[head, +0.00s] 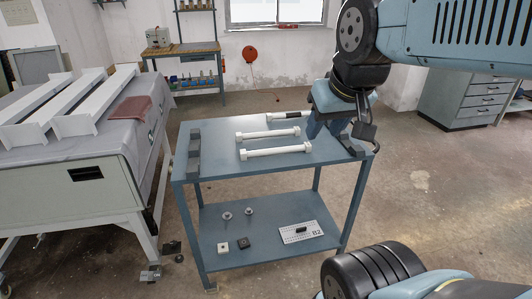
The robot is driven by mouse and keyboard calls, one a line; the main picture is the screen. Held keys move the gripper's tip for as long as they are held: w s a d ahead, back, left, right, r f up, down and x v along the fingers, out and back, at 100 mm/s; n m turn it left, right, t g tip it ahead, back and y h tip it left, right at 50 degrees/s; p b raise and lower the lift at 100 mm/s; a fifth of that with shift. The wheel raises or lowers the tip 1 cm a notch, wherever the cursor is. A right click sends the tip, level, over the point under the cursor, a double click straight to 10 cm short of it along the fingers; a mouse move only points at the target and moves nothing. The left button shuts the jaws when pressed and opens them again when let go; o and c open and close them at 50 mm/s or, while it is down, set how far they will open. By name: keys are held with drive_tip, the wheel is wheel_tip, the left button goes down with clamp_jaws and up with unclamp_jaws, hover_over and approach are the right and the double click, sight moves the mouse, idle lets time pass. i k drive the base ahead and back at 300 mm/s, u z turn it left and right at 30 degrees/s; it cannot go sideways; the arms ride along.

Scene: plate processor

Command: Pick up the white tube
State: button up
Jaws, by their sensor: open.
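The front white tube (275,152) and the middle white tube (268,134) are white all along.
A dark grey notched block (194,155) stands along the table's left edge. The lower shelf (265,258) holds small parts and a perforated plate (300,232). A covered bench (60,165) with white beams stands left; a drawer cabinet (462,98) stands at the right back.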

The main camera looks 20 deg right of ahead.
sight(307, 146)
drive_tip(key=z, duration=0.1)
drive_tip(key=i, duration=0.95)
drive_tip(key=u, duration=0.1)
drive_tip(key=k, duration=0.3)
drive_tip(key=z, duration=0.05)
